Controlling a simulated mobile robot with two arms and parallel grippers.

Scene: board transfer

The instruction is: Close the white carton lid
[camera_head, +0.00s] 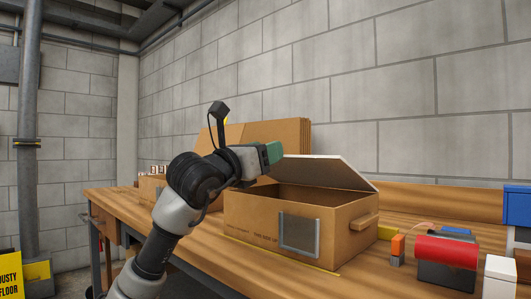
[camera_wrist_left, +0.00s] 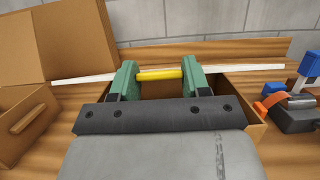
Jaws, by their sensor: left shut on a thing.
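The brown carton (camera_head: 245,218) stands on the wooden bench, with a grey-framed dark panel on its front. Its white lid (camera_head: 325,171) is raised at a slant, so the carton is partly open. My left gripper (camera_head: 272,152) is at the lid's raised left end. In the left wrist view, the gripper (camera_wrist_left: 158,75) has its green fingers at both ends of a yellow bar (camera_wrist_left: 159,73), shut on it. The lid shows there edge-on as a thin white strip (camera_wrist_left: 85,77) beside and behind the fingers. The carton's inside is mostly hidden. My right gripper is not in view.
A red roll on a dark dispenser (camera_head: 446,253), an orange item (camera_head: 398,246), a white box (camera_head: 499,278) and a blue bin (camera_head: 517,206) stand at right. Brown cardboard sheets (camera_head: 265,133) stand behind the carton, near the block wall.

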